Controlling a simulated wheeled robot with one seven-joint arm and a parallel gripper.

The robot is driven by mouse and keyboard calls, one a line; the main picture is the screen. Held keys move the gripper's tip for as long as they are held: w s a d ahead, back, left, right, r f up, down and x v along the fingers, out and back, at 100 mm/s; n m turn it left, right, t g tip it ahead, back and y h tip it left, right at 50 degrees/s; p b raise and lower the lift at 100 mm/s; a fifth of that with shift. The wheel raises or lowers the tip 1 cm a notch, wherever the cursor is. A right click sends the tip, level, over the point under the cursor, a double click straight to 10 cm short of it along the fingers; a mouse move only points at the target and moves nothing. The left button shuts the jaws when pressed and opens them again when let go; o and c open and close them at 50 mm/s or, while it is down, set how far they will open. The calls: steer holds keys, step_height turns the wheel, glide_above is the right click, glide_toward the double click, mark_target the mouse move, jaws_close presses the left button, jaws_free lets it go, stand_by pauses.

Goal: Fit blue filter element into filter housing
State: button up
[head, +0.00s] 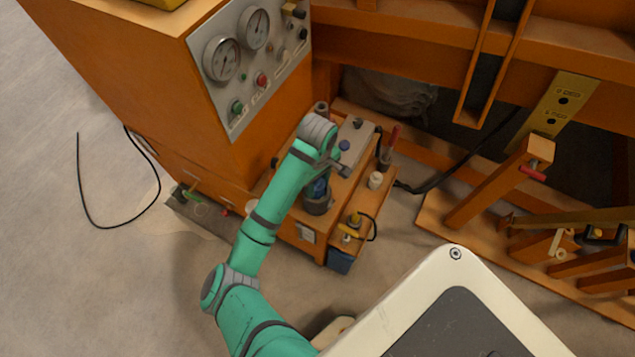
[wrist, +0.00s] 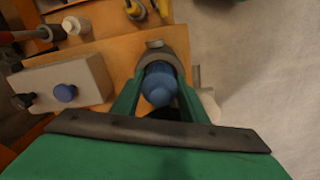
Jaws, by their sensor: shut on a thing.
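The blue filter element (wrist: 160,86) is held between the two green fingers of my gripper (wrist: 158,92) in the wrist view. In the head view the blue element (head: 319,187) shows just below my gripper (head: 326,167). The filter housing (head: 318,207) is a dark grey cylinder on the orange bench, directly under the element. In the wrist view the grey housing rim (wrist: 178,62) curves around the far end of the element. The element's far end is hidden, so I cannot tell how deep it sits.
A light grey block with a blue knob (wrist: 65,92) lies left of my gripper in the wrist view. A white cap (head: 375,180) and a yellow-handled valve (head: 354,220) are close by on the bench. The gauge panel (head: 250,60) rises behind my arm.

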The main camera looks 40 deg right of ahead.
steer(key=shift+f, duration=0.25)
steer(key=o, duration=1.2)
step_height(320, 180, up, 10)
steer(key=shift+r, duration=0.35)
